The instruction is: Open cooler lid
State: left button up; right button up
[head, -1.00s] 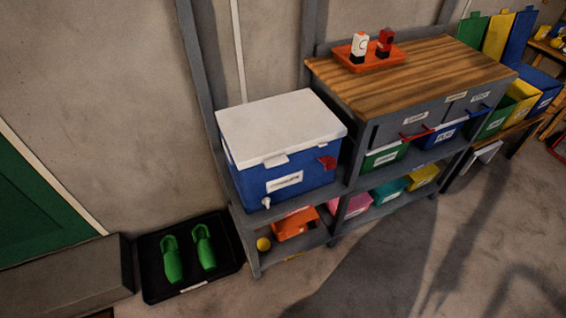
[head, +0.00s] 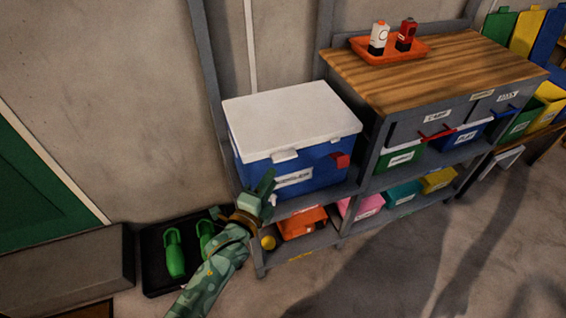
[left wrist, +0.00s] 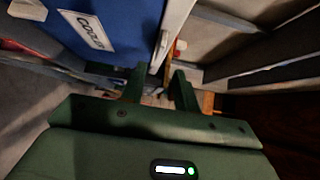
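The cooler has a blue body (head: 295,165) and a white lid (head: 292,113), and stands on the left end of the grey shelf in the head view. The lid lies shut on the body. A white latch (head: 285,155) hangs from the lid's front edge, and a red part (head: 341,160) shows at the front right. My left gripper (head: 268,184) is in front of the cooler's lower left front, below the latch, covering part of the label. In the left wrist view, its fingers (left wrist: 158,88) are apart with nothing clearly between them, beside the cooler's labelled blue face (left wrist: 118,25). My right gripper is not in view.
The grey shelf (head: 350,192) holds an orange bin (head: 302,222), a yellow ball (head: 268,242) and several coloured bins. A wooden worktop (head: 440,65) with an orange tray (head: 372,52) stands to the right. A black tray (head: 158,287) with green shoes lies on the floor at left.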

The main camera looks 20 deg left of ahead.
pick_arm(q)
jog(key=w+d+b, duration=0.1)
jog(key=w+b, duration=0.1)
jog(key=w, duration=0.6)
jog(key=shift+d, duration=0.15)
grip_shut()
